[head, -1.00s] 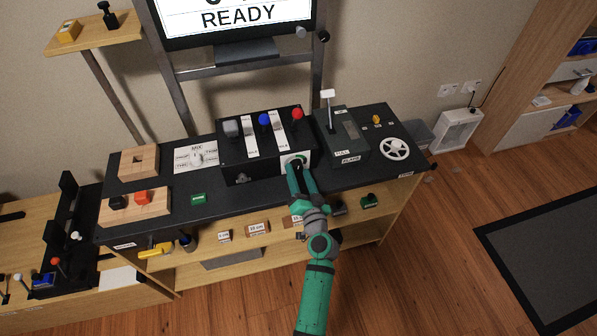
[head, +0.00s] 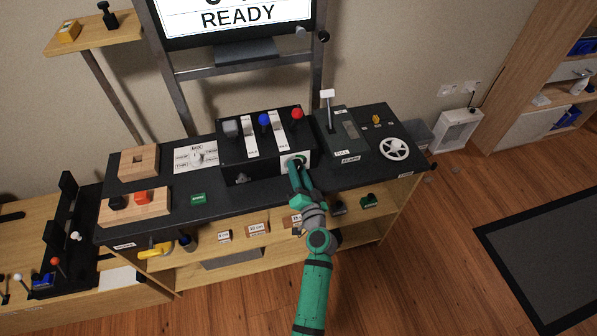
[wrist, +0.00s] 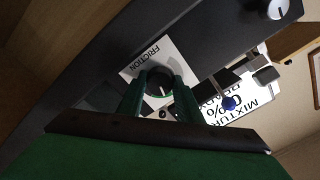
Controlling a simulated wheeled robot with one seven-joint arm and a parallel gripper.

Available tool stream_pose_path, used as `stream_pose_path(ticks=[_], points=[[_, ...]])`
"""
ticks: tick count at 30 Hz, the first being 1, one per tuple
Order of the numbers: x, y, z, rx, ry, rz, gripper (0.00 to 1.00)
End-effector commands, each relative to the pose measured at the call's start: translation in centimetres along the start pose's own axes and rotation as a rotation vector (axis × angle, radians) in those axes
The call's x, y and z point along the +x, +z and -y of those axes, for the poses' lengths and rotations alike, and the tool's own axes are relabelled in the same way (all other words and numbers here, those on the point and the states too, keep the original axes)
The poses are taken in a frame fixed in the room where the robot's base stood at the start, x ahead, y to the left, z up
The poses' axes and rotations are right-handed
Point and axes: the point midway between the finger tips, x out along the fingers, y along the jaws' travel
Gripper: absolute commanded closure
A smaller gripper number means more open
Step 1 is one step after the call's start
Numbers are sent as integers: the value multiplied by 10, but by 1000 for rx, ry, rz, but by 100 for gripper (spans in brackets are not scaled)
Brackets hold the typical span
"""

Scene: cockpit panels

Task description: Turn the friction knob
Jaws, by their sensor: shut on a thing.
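The friction knob (wrist: 159,84) is a round dark knob with a pale pointer line, on a white plate (wrist: 172,56) labelled FRICTION in the wrist view. In the head view the plate (head: 303,157) is on the front of the black lever box, at its right end, and my gripper partly covers it. My gripper (wrist: 160,92) has one green finger on each side of the knob and is shut on it. In the head view my gripper (head: 296,168) reaches the box front from below.
The black lever box (head: 235,160) carries grey, blue and red levers. A flaps lever unit (head: 345,135) stands just right, with a white wheel (head: 395,148) beyond it. A small green block (head: 198,198) lies on the dark top to the left. A shelf with labelled blocks (head: 257,229) is below.

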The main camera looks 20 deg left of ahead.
Motion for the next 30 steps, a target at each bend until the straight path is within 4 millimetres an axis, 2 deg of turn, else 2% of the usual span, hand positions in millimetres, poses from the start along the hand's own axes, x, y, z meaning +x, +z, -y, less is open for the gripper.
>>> stream_pose_path(ticks=[9, 20, 21, 23, 30], points=[[0, 0, 0, 226, 1, 0, 90], [0, 0, 0, 249, 0, 0, 90], [0, 0, 0, 249, 0, 0, 61], [0, 0, 0, 249, 0, 0, 49], [0, 0, 0, 248, 0, 0, 49]])
